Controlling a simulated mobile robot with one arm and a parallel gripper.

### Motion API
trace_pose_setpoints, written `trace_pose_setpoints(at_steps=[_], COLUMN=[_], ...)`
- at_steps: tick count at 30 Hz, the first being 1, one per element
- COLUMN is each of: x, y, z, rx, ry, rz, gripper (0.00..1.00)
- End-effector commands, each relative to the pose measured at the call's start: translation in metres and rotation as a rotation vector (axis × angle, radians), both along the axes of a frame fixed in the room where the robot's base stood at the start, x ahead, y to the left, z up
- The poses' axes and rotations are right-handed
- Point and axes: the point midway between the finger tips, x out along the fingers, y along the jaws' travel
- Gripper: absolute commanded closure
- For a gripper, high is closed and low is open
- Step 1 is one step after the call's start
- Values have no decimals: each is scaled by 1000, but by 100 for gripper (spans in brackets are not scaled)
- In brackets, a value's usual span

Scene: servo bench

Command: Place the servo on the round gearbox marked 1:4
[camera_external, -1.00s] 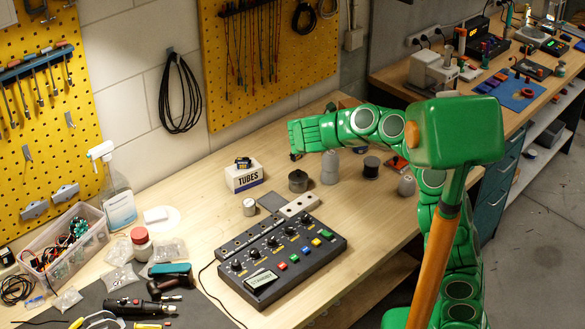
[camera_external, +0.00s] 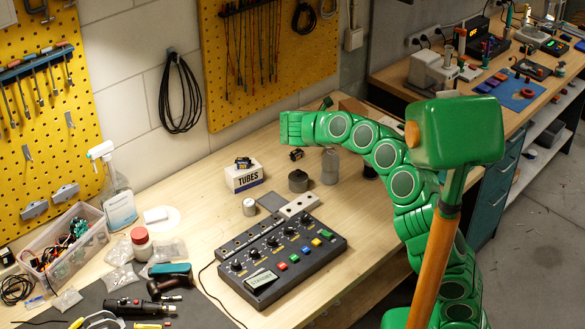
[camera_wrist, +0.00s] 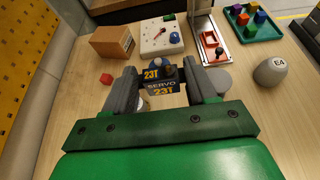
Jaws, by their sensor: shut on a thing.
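My gripper (camera_wrist: 161,68) is shut on a small black servo with yellow "SERVO 23T" lettering (camera_wrist: 162,87) in the wrist view. In the external view my gripper (camera_external: 288,140) is above the bench, with the servo (camera_external: 297,154) just below it. Several round grey cylinders stand beneath and right of it: a short dark one (camera_external: 298,181), a taller one (camera_external: 330,167), and one partly behind my arm (camera_external: 370,170). No 1:4 mark is readable, so I cannot tell which is the gearbox. A rounded grey piece marked E4 (camera_wrist: 271,71) shows at right in the wrist view.
A white TUBES box (camera_external: 243,178) with a small dark object on top stands left of my gripper. A black control box with coloured buttons (camera_external: 280,255) is in front.

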Motion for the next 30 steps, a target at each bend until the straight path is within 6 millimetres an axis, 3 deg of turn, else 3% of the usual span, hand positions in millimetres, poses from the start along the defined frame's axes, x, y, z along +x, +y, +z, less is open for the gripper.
trace_pose_setpoints(at_steps=[14,30], x=[32,59], y=[14,25], z=[-16,-50], rx=[-4,-2], ry=[-2,-2], rz=[1,-1], gripper=[73,73])
